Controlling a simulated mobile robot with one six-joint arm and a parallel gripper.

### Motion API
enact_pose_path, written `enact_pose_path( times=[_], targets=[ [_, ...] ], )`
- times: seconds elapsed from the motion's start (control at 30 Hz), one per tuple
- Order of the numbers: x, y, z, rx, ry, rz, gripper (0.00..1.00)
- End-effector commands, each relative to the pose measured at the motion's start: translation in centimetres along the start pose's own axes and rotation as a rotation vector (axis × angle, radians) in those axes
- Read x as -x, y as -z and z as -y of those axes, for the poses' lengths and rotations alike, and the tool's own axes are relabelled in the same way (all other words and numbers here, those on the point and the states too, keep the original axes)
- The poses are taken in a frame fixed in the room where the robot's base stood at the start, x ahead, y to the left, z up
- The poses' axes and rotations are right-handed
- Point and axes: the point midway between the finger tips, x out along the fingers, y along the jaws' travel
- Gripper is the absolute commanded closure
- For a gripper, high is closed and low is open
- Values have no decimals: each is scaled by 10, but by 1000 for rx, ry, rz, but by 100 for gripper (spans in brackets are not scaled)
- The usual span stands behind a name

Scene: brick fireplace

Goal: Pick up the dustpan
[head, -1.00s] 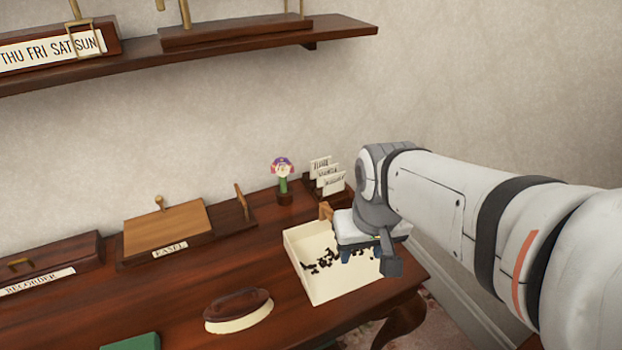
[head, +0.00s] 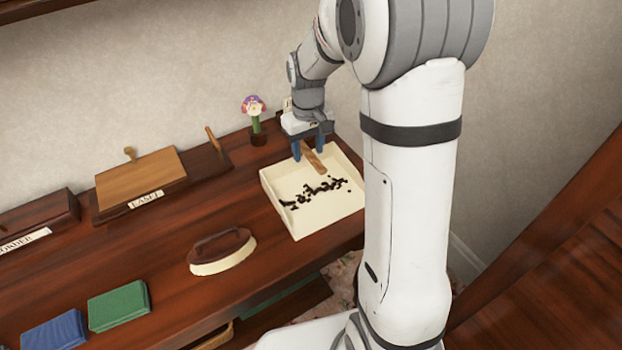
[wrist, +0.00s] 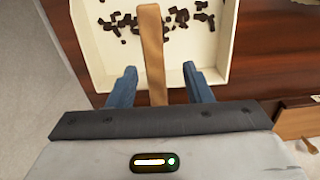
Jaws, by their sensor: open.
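The dustpan (head: 328,217) is a cream, shallow, open-fronted tray with a wooden handle (head: 314,160). It lies on the right end of the dark wooden desk, with dark crumbs scattered inside. My gripper (head: 309,150) is over the handle end at the pan's back, with its blue fingers pointing down. In the wrist view my gripper (wrist: 160,78) is open, with one finger on each side of the handle (wrist: 152,50) and visible gaps on both sides. The pan (wrist: 97,60) also shows beyond the fingers there.
A brush (head: 222,252) with a brown back lies left of the dustpan. A flower in a small pot (head: 257,135) stands close left of my gripper. The easel box (head: 140,182), a green book (head: 118,306) and a blue book (head: 53,332) are farther left. The desk between them is clear.

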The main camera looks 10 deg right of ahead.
Motion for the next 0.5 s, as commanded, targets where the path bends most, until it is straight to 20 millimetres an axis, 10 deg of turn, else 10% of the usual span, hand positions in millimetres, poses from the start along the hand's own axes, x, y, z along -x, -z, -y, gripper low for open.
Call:
enact_pose_path(
  times=[0.5],
  targets=[
    [-50,-3,-5,0,0,1,55]
  ],
)
